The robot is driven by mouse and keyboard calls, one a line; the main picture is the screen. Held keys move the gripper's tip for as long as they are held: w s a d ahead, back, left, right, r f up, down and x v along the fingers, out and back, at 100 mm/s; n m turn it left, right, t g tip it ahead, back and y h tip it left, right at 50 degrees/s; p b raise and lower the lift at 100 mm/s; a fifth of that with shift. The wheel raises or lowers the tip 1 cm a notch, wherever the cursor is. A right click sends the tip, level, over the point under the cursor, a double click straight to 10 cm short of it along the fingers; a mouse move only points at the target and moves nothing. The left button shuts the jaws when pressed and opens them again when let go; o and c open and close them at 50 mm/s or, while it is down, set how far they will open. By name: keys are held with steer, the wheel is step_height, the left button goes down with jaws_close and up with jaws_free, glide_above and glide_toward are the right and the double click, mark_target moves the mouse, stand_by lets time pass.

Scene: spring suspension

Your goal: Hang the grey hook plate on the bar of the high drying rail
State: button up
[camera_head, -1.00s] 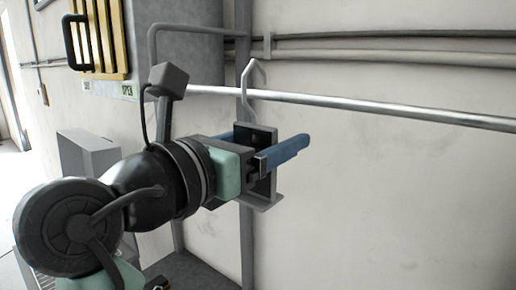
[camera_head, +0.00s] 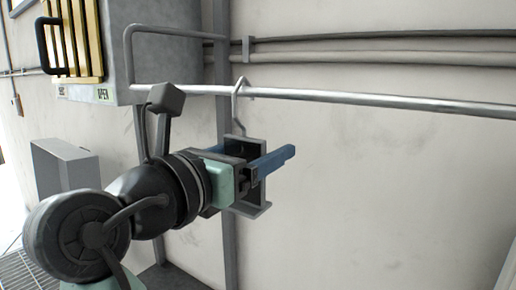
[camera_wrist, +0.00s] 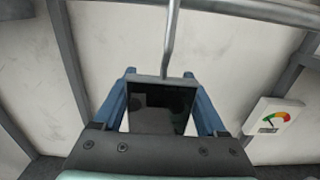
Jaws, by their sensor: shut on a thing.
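The grey hook plate (camera_head: 259,209) is a dark-faced plate with a ledge at its bottom and a thin bent hook rod (camera_head: 236,112) rising from its top. My gripper (camera_head: 266,163) has its blue fingers shut on the plate's two sides; the plate hangs upright in them. The bright bar of the drying rail (camera_head: 380,101) runs across above the plate. The hook's bent top overlaps the bar in the head view; I cannot tell whether it rests on it. In the wrist view, the plate (camera_wrist: 160,105) sits between the fingers, and its rod runs up toward the bar (camera_wrist: 265,10).
Two wall pipes (camera_head: 400,50) run behind and above the bar. A grey cabinet with a yellow grille (camera_head: 85,42) is at upper left, beside the bar's end. A vertical post (camera_head: 230,240) stands behind the plate. The wall area at right is clear.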

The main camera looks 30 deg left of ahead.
steer(key=o, duration=1.5)
steer(key=s+p, duration=0.3)
steer(key=s, duration=1)
steer(key=shift+a+p, duration=0.25)
steer(key=shift+p, duration=0.15)
